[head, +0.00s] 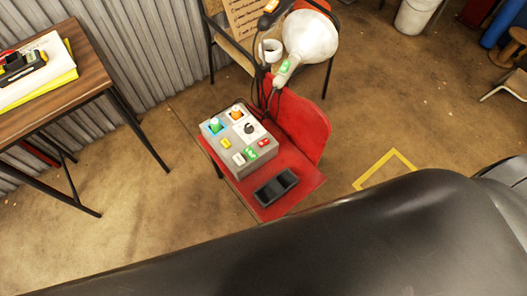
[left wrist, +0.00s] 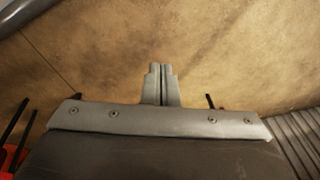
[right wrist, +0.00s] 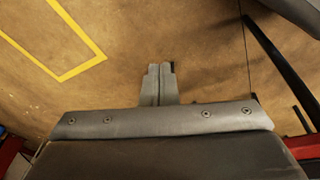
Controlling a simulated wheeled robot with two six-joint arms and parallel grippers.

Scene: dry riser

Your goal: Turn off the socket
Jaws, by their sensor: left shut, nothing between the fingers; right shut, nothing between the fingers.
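A grey control box (head: 240,150) lies on the seat of a red chair (head: 305,128) in the head view. Its top carries a green knob (head: 214,126), an orange knob (head: 236,113), a dark round knob (head: 249,128) and several small coloured switches. I cannot tell which part is the socket. My left gripper (left wrist: 160,68) is shut and empty above bare floor in the left wrist view. My right gripper (right wrist: 161,68) is shut and empty above floor in the right wrist view.
A black handheld object (head: 276,187) lies on the seat beside the box. A wooden table (head: 75,68) stands left. Yellow floor tape (head: 386,160) marks open floor at right.

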